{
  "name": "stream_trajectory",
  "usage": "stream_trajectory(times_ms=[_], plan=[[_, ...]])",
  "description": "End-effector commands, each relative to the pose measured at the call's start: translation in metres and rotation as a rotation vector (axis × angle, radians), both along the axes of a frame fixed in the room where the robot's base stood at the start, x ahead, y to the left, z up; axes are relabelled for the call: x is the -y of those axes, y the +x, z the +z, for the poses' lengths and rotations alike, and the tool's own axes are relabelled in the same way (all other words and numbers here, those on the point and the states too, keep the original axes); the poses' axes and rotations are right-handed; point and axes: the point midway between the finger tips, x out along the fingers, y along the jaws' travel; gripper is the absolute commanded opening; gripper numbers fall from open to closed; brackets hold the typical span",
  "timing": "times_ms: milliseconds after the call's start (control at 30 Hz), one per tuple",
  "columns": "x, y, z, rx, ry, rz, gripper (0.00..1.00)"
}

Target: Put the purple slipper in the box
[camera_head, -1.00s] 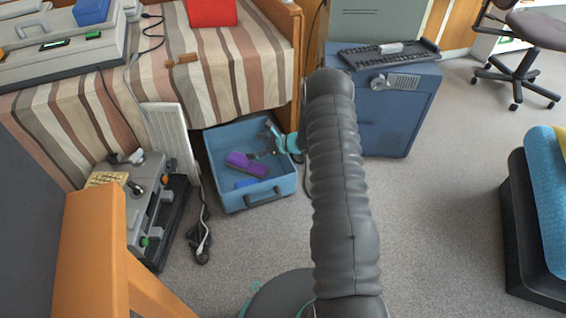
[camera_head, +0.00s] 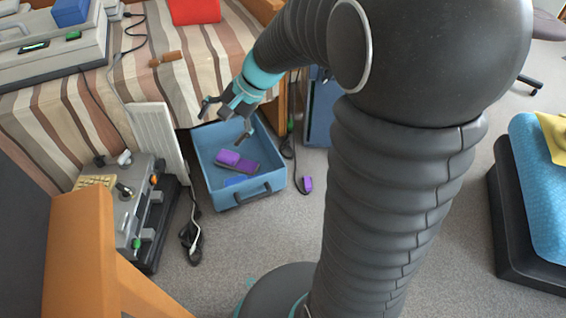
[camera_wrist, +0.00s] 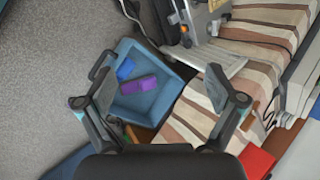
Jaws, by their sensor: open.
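The purple slipper (camera_head: 243,166) lies in the blue box (camera_head: 266,190), flat on its floor, with a bright purple part and a darker purple part. It also shows in the wrist view (camera_wrist: 138,86), inside the box (camera_wrist: 160,104). My gripper (camera_head: 222,120) is open and empty above the box's back edge, clear of the slipper. In the wrist view the two fingers (camera_wrist: 160,85) stand wide apart with nothing between them.
A small blue thing (camera_head: 236,181) lies in the box beside the slipper. A small purple thing (camera_head: 307,184) is on the carpet right of the box. Grey equipment (camera_head: 140,195) and a white panel (camera_head: 157,135) stand left of the box; the bed (camera_head: 130,75) is behind.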

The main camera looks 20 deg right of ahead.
Motion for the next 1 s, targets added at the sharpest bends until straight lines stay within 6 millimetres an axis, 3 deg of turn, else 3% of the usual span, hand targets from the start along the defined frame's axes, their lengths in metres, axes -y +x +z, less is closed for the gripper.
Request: stream_trajectory(times_ms=[233, 600, 800, 1000], plan=[[0.009, -0.079, 0.035, 0.157, -0.247, 0.204, 0.93], [0.042, -0.176, 0.055, 0.368, -0.624, 0.457, 0.93], [0.058, -0.202, 0.057, 0.430, -0.753, 0.527, 0.93], [0.063, -0.208, 0.056, 0.442, -0.786, 0.544, 0.93]])
